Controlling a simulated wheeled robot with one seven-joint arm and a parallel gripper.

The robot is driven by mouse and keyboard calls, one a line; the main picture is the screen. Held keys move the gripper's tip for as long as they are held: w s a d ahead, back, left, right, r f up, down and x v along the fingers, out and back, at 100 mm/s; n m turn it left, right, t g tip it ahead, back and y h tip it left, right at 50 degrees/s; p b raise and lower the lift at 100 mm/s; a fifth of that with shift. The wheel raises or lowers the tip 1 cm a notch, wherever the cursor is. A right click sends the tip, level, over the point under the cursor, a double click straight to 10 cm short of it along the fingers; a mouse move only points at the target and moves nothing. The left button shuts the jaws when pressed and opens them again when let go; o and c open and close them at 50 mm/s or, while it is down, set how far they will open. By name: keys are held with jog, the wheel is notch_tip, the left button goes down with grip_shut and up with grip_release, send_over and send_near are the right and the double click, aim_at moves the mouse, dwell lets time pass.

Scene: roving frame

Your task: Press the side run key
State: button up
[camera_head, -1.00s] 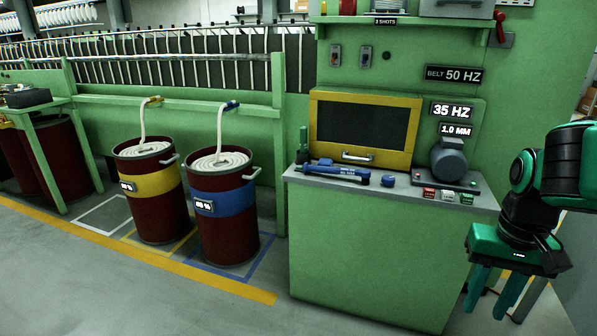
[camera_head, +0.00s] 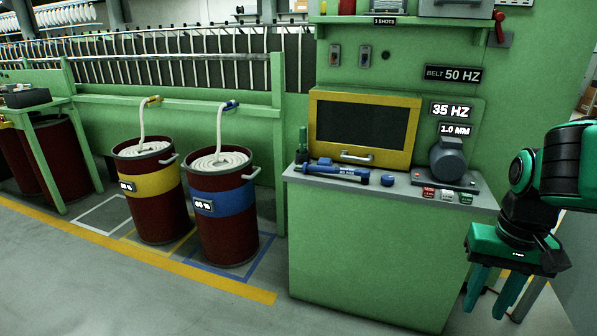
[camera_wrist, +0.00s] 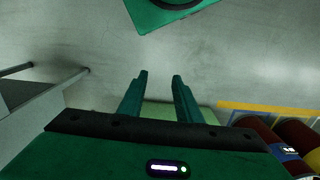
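Three small keys sit in a row on the front right of the green cabinet's top (camera_head: 405,188): a red key (camera_head: 428,192), a white key (camera_head: 447,195) and a green key (camera_head: 466,198). Two grey switch boxes are on the green wall above, a left one (camera_head: 335,55) and a right one (camera_head: 365,54). Their lettering is too small to read, so I cannot tell which is the side run key. My gripper (camera_head: 482,306) hangs fingers down, right of the cabinet and below its top. In the wrist view my gripper (camera_wrist: 160,78) is open and empty above the floor.
A grey motor (camera_head: 449,158) stands behind the keys, beside a yellow-framed dark panel (camera_head: 364,130). A blue tool (camera_head: 338,171) lies on the cabinet's left. Yellow-banded (camera_head: 152,186) and blue-banded (camera_head: 222,203) drums stand left. The floor in front is clear.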

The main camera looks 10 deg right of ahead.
grip_shut()
dwell(1.8)
